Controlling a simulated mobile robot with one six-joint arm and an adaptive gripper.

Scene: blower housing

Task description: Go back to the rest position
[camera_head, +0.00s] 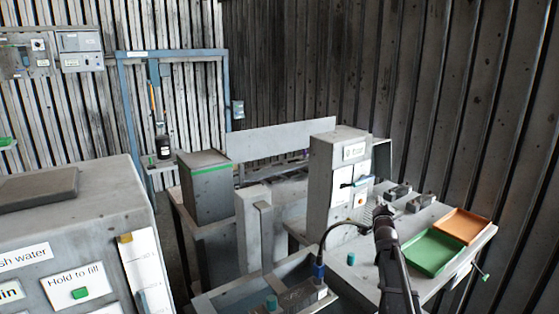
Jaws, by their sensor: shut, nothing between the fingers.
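My gripper (384,214) is the dark end of my arm, which rises from the bottom edge right of centre. Its fingers look shut and nothing shows between them. It stands in front of the bench with the trays, apart from them in the picture; its exact height above the bench I cannot tell.
A green tray (433,252) and an orange tray (461,226) lie on the bench right of my gripper. A grey cabinet (336,178) stands behind it. A sink-like trough (240,290) with a thin black hose is at its left. A large water unit (90,240) fills the left foreground.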

